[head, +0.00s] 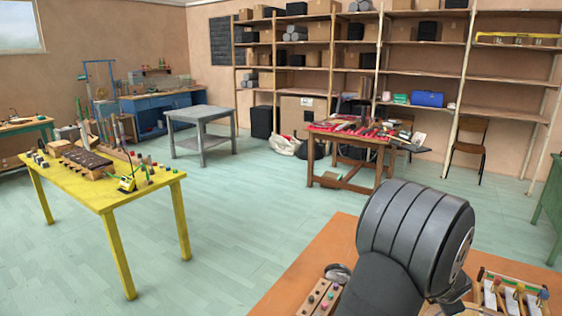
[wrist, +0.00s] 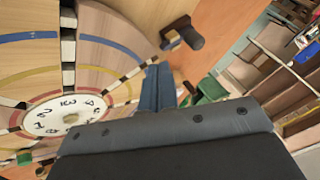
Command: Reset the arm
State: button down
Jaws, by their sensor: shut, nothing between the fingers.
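My gripper (wrist: 159,72) shows in the wrist view, with its two blue-grey fingers together and nothing visible between them. Behind and left of it is a large wooden disc (wrist: 105,22) with coloured bands and a white numbered dial (wrist: 66,114). A dark crank-like handle (wrist: 186,36) sticks out near the disc's upper right. I cannot tell whether the fingers touch anything. In the head view my thick grey arm covers the lower right, and my fingertips cannot be made out there.
An orange table (head: 322,250) lies beneath my arm. A yellow table (head: 105,195) stands left, a cluttered wooden table (head: 318,160) farther back. Open floor (head: 235,225) lies between.

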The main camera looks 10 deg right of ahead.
jog(key=shift+d+f, duration=0.4)
jog(key=shift+f, duration=0.2)
jog(key=shift+d+f, duration=0.35)
jog(key=shift+f, duration=0.2)
jog(key=shift+s+a+r, duration=0.15)
jog(key=shift+s+r, duration=0.05)
jog(key=shift+s, duration=0.2)
jog(key=shift+s+a+r, duration=0.15)
jog(key=shift+s, duration=0.2)
jog(key=shift+s+a+r, duration=0.2)
jog(key=shift+a+r, duration=0.05)
jog(key=shift+r, duration=0.1)
